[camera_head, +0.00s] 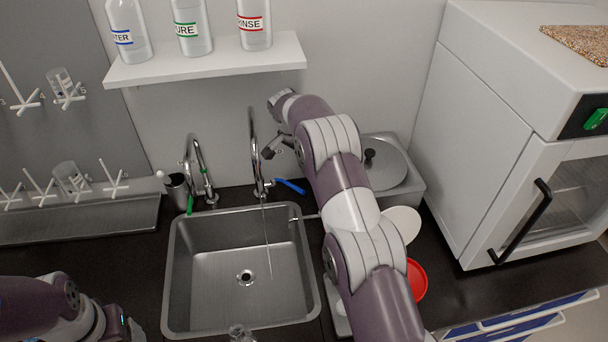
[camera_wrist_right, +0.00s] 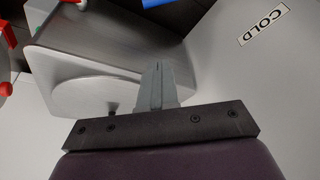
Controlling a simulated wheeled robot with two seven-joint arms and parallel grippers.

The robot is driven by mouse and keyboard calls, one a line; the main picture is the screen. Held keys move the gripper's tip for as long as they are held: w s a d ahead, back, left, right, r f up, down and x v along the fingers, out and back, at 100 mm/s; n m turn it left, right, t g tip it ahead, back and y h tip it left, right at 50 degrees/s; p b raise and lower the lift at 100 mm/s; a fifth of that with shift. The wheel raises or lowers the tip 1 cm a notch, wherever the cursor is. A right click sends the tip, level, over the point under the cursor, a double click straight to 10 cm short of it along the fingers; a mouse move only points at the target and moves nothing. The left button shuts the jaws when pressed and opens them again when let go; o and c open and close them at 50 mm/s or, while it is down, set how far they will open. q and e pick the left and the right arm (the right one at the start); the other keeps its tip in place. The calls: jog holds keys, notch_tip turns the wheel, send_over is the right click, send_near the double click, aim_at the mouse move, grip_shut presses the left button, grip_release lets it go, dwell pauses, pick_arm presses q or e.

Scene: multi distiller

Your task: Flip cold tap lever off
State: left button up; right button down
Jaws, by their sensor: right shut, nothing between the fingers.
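The cold tap (camera_head: 253,150) is a tall chrome tap behind the sink, with a blue lever (camera_head: 290,186) at its base pointing right. A thin stream of water (camera_head: 266,240) falls from it into the sink. My right gripper (camera_head: 268,153) is beside the tap's upright, above the lever. It is shut and empty; its closed fingers (camera_wrist_right: 157,85) show in the right wrist view. A blue piece, apparently the lever, shows at that view's top edge (camera_wrist_right: 162,3). A COLD label (camera_wrist_right: 263,25) is on the wall there. My left arm shows at the lower left, its fingers out of view.
The steel sink (camera_head: 178,275) stands in front. A second tap (camera_head: 197,165) with a green lever is to its left. A metal bath with a round lid (camera_head: 384,165) is behind my right arm. A shelf (camera_head: 205,65) with bottles hangs above. A red dish (camera_head: 417,280) lies right.

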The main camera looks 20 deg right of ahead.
notch_tip(320, 180, down, 9)
jog(key=p, duration=0.4)
jog(key=shift+s+a+f+p, duration=0.2)
jog(key=shift+s+a+p, duration=0.1)
jog(key=shift+s+p, duration=0.1)
jog(key=shift+f, duration=0.1)
